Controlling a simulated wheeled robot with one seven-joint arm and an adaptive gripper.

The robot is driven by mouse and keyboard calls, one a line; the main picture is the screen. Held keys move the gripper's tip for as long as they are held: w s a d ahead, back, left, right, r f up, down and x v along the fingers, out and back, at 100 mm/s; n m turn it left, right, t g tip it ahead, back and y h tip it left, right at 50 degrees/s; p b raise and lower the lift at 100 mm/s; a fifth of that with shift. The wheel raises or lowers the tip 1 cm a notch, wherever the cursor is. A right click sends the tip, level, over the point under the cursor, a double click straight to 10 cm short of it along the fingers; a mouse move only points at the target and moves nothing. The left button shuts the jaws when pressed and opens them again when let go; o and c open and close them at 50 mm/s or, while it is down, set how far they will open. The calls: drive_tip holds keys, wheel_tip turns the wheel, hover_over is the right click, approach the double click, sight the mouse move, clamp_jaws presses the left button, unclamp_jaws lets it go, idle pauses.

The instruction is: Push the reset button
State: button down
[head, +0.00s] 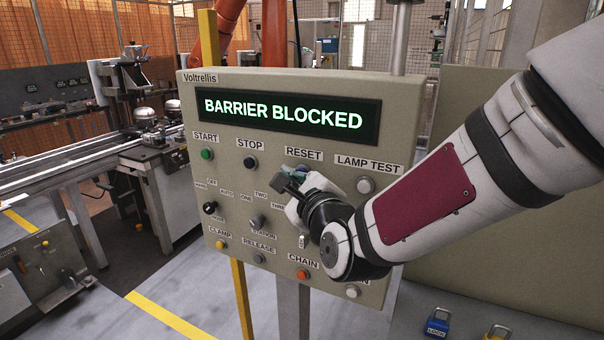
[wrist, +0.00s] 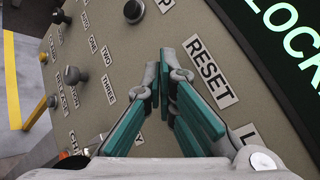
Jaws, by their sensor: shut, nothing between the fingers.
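The control panel (head: 230,105) is beige, with a dark display (head: 285,114) reading "BARRIER BLOCKED" in green. The RESET label (head: 303,155) is below the display; it also shows in the wrist view (wrist: 207,72). The reset button itself is not visible; my gripper covers the area under its label. My gripper (head: 283,180) is in front of the panel just below that label. In the wrist view its teal fingers (wrist: 160,75) are shut and empty, with their tips beside the RESET label. I cannot tell whether the tips touch anything.
The black STOP button (head: 250,162) is left of my gripper and the white LAMP TEST button (head: 365,185) right of it. A green START button (head: 207,154), a selector knob (head: 210,207) and an orange CHAIN button (head: 303,274) are also nearby. A blue padlock (head: 437,325) is at lower right.

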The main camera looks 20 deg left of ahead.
drive_tip(key=shift+w, duration=0.45)
idle(0.3)
drive_tip(key=shift+s, duration=1)
drive_tip(key=s+p, duration=0.1)
drive_tip(key=s, duration=0.5)
drive_tip(key=shift+a, duration=0.25)
idle(0.6)
